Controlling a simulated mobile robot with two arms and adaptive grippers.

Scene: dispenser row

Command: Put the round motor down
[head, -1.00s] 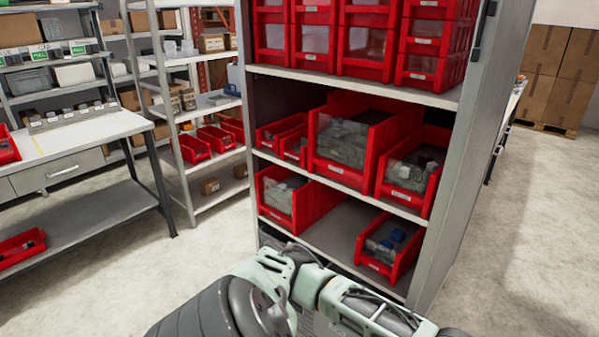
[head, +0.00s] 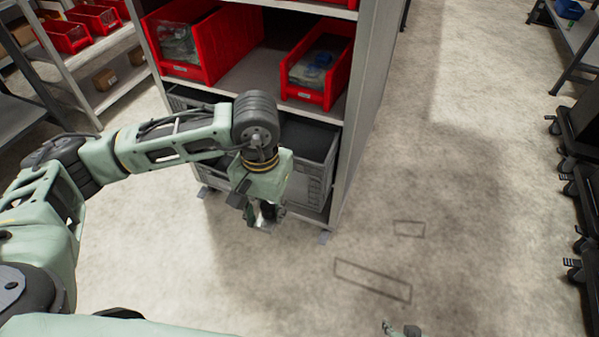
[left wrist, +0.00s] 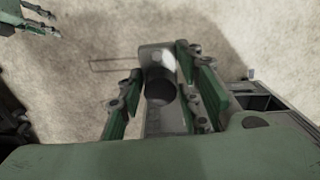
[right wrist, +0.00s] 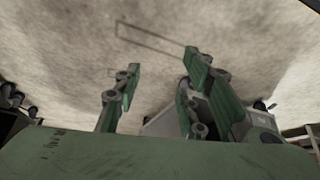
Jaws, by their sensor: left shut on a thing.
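My left gripper (head: 262,214) hangs in front of the lower part of the shelf unit, above the floor. It is shut on the round motor (left wrist: 160,88), which shows between its fingers in the left wrist view as a dark cylinder with a grey metal plate. In the head view the motor (head: 267,224) is small and partly hidden by the gripper. My right gripper (right wrist: 162,68) is open and empty over the floor in the right wrist view. Its fingertips show at the bottom edge of the head view (head: 402,330) and at the left wrist view's top left (left wrist: 38,20).
Grey bins (head: 316,182) stand on the bottom shelf behind the left gripper. Red bins (head: 320,66) sit on the shelf above. The floor to the right (head: 400,200) is clear, with dark outlined rectangles. Dark wheeled equipment (head: 582,190) stands at the right edge.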

